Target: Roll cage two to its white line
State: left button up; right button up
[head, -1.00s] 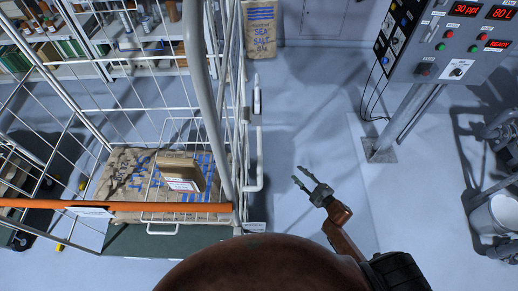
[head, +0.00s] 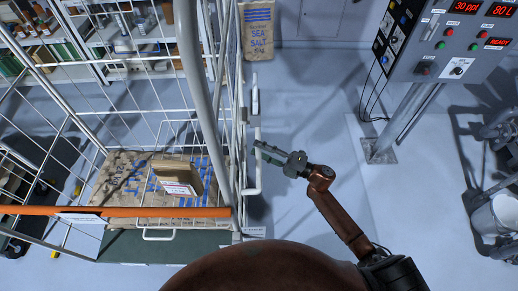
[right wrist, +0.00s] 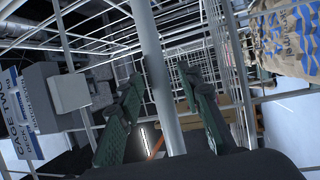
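The roll cage (head: 165,244) fills the left half of the head view, a white wire frame with an orange bar (head: 150,212) across its front. It carries sacks (head: 120,185) and a cardboard box (head: 178,175). A sign reading "CAGE TWO" (right wrist: 22,125) shows in the right wrist view. An upright white handle (head: 257,175) is on the cage's right side. My right gripper (head: 260,149) is open, its fingertips at this handle. In the right wrist view, a pale post (right wrist: 158,75) shows between the spread fingers; contact is unclear. My left gripper and the white line are not seen.
A control panel (head: 440,50) with red displays stands on a post at the right. A salt sack (head: 257,35) stands behind the cage. Shelving is at the back left. A white bucket (head: 497,218) and pipes are at the far right. Floor between cage and panel is clear.

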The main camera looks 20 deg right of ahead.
jog(key=shift+w+a, duration=0.15)
jog(key=shift+a, duration=0.05)
grip_shut()
dwell(0.3)
dwell(0.3)
